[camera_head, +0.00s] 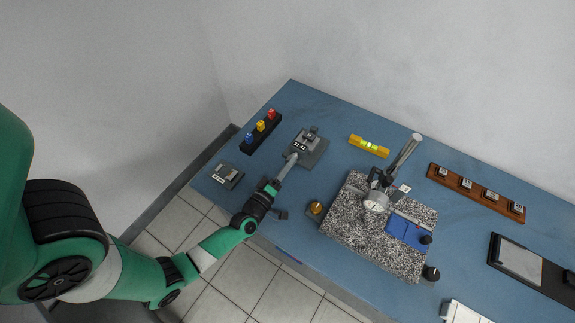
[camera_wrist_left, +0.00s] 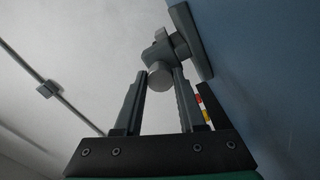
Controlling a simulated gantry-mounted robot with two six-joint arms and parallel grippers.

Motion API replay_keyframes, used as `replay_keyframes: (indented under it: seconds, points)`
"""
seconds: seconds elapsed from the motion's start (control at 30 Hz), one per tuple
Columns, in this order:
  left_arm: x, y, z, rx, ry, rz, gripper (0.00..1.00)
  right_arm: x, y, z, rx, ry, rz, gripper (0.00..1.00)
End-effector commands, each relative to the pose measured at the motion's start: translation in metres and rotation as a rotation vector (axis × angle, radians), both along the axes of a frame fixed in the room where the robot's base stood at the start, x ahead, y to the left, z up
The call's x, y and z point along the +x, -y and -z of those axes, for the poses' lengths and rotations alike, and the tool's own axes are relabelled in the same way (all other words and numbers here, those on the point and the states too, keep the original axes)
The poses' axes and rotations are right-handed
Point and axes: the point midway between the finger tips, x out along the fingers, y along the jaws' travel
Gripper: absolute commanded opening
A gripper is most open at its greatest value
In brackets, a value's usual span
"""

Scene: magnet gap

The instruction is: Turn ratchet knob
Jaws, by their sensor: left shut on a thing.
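A grey plate-mounted device (camera_head: 313,150) with a small white label and a block on top stands on the blue table, toward its left side. In the left wrist view the device (camera_wrist_left: 190,35) shows as a plate and block with a round grey knob (camera_wrist_left: 160,75) sticking out toward me. My left gripper (camera_head: 291,158) reaches the near side of the device. It also shows in the left wrist view (camera_wrist_left: 159,78), with its fingertips on either side of the knob, shut on it. In the head view the knob is hidden at the fingertips. My right gripper is not in view.
A black strip with blue, yellow and red pieces (camera_head: 261,127) and a small grey box (camera_head: 227,175) lie left of the device. A yellow level (camera_head: 369,146) lies to its right. A speckled granite slab (camera_head: 345,232) with a dial gauge (camera_head: 375,202) stands further right, beside a brass knob (camera_head: 316,208).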

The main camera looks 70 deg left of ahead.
Motion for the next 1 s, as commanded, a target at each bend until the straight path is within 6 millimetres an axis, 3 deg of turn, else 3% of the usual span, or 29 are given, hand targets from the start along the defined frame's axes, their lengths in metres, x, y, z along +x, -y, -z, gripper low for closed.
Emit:
replay_keyframes:
  seconds: [0.03, 0.07, 0.23, 0.63, 1.0]
  points:
    - [0.0, -0.001, -0.002, 0.003, 0.006, -0.002, 0.0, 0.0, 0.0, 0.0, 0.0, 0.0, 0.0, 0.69]
    - [0.0, -0.001, -0.002, 0.003, 0.006, -0.002, 0.41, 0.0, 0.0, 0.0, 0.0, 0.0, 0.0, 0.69]
    - [0.0, 0.0, -0.002, 0.002, 0.004, -0.002, 0.69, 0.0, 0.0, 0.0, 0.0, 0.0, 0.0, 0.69]
    - [-0.008, 0.006, 0.0, -0.002, -0.001, 0.0, 0.69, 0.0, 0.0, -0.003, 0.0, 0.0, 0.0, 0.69]
    - [-0.074, 0.056, -0.002, 0.0, -0.002, 0.005, 0.69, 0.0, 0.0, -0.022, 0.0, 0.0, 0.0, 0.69]
